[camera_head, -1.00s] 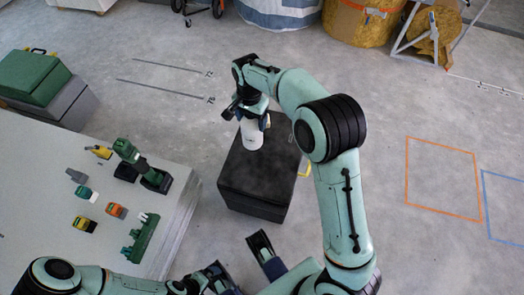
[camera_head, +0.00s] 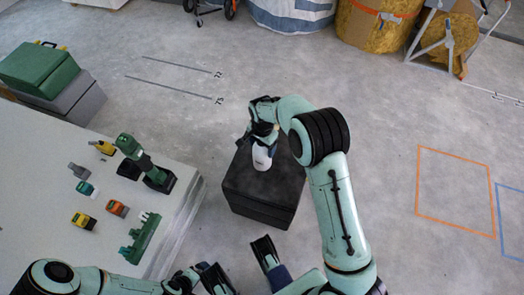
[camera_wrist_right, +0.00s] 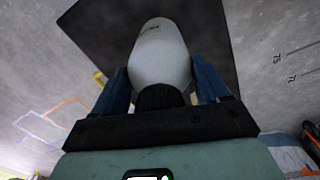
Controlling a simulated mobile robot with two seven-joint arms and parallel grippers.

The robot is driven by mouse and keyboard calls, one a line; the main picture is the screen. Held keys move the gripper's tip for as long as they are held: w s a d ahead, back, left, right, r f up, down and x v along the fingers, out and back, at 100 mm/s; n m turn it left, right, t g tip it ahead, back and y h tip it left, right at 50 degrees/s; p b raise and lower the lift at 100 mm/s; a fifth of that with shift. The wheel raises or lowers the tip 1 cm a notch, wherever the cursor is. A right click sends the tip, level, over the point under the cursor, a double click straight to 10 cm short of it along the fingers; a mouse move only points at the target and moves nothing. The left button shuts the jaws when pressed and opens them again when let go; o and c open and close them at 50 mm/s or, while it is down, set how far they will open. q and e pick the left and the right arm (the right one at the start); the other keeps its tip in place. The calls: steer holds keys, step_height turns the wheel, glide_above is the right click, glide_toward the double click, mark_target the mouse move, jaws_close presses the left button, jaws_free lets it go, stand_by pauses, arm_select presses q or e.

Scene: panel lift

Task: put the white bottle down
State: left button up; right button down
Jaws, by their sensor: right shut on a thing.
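The white bottle (camera_head: 262,157) is upright over the back part of the black box top (camera_head: 265,190). My right gripper (camera_head: 263,138) is shut on it from above. In the right wrist view the bottle (camera_wrist_right: 160,55) sits between the blue fingers, its dark neck toward the palm, with the dark box top (camera_wrist_right: 215,30) behind it. I cannot tell whether its base touches the box. My left gripper (camera_head: 240,268) is at the bottom edge, in front of the box, its fingers apart and empty.
A pale panel stack (camera_head: 40,160) on the left carries a green drill (camera_head: 140,160), a green rack (camera_head: 143,238) and several small tools. Green and grey cases (camera_head: 45,75) stand behind it. The front of the box top is bare. Floor is open to the right.

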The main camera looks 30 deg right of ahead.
arm_select(q)
steer(key=shift+w+a+f+b, duration=0.4)
steer(key=shift+w+f, duration=0.15)
steer(key=shift+w, duration=0.2)
arm_select(e)
steer(key=shift+f, duration=1.95)
